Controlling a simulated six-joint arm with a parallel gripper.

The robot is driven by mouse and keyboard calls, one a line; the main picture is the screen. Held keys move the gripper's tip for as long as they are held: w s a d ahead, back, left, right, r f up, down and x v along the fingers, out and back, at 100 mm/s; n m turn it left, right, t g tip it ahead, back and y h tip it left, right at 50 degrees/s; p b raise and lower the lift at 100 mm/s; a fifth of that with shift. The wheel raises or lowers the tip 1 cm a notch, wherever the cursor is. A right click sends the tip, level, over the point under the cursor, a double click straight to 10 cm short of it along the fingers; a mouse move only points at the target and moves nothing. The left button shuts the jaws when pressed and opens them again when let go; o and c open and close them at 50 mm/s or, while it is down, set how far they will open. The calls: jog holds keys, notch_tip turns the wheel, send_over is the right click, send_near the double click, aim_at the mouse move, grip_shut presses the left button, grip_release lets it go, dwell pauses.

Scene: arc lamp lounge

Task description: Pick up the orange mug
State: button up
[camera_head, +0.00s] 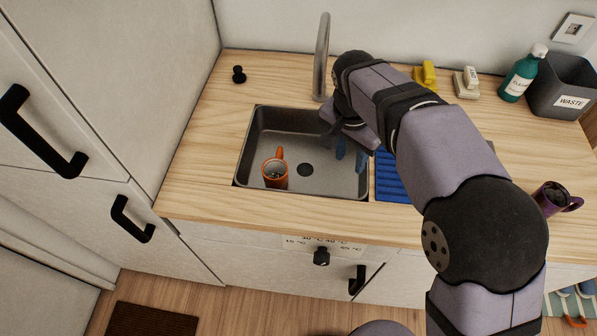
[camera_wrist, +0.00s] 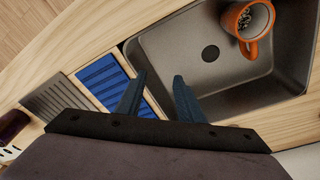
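The orange mug (camera_head: 275,174) stands upright in the left front part of the grey sink basin (camera_head: 338,183), its handle towards the back. Dark and pale bits show inside it.
A tall faucet (camera_head: 322,55) rises behind the sink. A blue ribbed mat (camera_head: 390,182) lies right of it, and a purple mug (camera_head: 552,197) stands farther right. A green bottle (camera_head: 519,77), a waste bin (camera_head: 560,85) and a yellow item (camera_head: 425,76) stand at the back right. The left counter is mostly clear.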

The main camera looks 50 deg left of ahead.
aim_at(280, 151)
jog(key=s+a+f+n+y, duration=0.1)
jog(key=s+a+f, duration=0.1)
jog(key=a, duration=0.3)
jog(key=s+a+f+n+t, duration=0.1)
jog(key=s+a+n, duration=0.1)
jog(key=s+a, duration=0.2)
jog(key=s+a+f+n+t+y, duration=0.1)
jog(key=s+a+f, duration=0.1)
jog(key=a, duration=0.5)
jog(key=shift+s+a+f+n+y, duration=0.2)
jog(key=shift+s+f+n+y, duration=0.15)
jog(key=shift+s, duration=0.3)
jog(key=shift+w+p+x, duration=0.1)
jog(key=shift+p+x, duration=0.65)
jog(key=shift+x, duration=1.1)
jog(key=shift+w+p+x, duration=0.15)
jog(key=shift+p+x, duration=0.55)
jog(key=shift+x, duration=1.1)
grip_shut()
jog(key=shift+a+r, duration=0.1)
jog(key=shift+r, duration=0.05)
